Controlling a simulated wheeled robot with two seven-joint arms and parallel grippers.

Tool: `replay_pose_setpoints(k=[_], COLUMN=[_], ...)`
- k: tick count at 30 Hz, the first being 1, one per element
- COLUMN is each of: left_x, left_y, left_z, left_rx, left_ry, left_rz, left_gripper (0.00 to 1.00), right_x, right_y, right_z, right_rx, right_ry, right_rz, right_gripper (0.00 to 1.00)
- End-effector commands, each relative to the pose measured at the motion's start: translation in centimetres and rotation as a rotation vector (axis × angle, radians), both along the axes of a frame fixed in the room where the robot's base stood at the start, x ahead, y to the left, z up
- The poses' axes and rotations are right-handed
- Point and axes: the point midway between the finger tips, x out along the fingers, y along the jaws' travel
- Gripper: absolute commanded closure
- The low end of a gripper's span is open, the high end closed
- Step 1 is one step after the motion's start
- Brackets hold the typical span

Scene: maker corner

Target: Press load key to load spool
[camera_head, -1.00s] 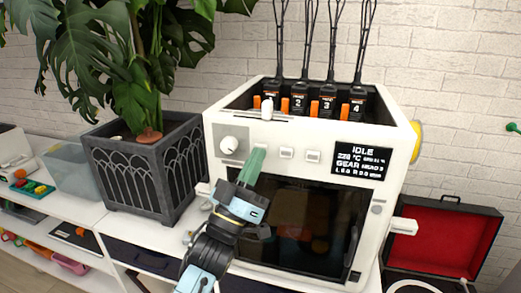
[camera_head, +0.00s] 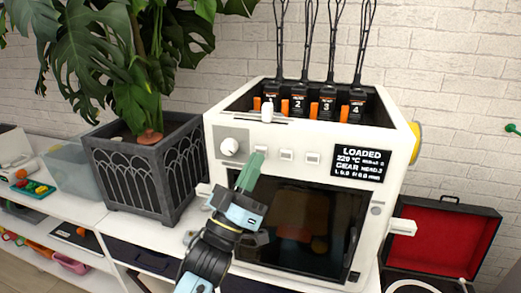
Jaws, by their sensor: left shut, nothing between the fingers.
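The white 3D printer (camera_head: 218,163) stands on the white shelf. Its display (camera_head: 361,164) reads LOADED, with 220 °C and GEAR below. A row of small keys is on the front panel: a middle key (camera_head: 286,155) and a right key (camera_head: 312,158) show, and the leftmost one is hidden behind my fingertips. A round knob (camera_head: 230,147) is left of them. My left gripper (camera_head: 251,170) is shut and empty, its green fingertips at the leftmost key's place; I cannot tell whether they touch it. My right gripper is not in view.
Several numbered black heads with orange tabs (camera_head: 298,103) sit in the printer's open top. A potted plant in a dark planter (camera_head: 140,178) stands close on the left. An open red-lined case (camera_head: 445,240) is at the right.

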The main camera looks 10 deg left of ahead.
Motion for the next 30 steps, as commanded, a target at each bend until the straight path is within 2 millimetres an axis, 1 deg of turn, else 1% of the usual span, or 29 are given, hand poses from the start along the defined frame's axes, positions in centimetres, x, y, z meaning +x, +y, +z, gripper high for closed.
replay_pose_setpoints(k=[5,8,21,25,30], left_x=[0.0,-0.4,-4.6,-5.0,-5.0], left_y=[0.0,0.0,0.2,0.2,0.2], left_z=[0.0,0.0,0.0,0.0,0.0], left_rx=[0.000,0.001,0.000,0.000,0.000], left_ry=[0.000,0.002,0.001,0.001,0.000], left_rz=[0.000,0.000,0.000,-0.001,0.000], left_gripper=[1.00,1.00,1.00,1.00,1.00], right_x=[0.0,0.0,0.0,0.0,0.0], right_y=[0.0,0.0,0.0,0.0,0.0], right_z=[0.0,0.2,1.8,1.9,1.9], right_rx=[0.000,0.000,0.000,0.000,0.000], right_ry=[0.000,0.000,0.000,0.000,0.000], right_rz=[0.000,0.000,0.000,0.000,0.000], right_gripper=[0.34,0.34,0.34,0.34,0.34])
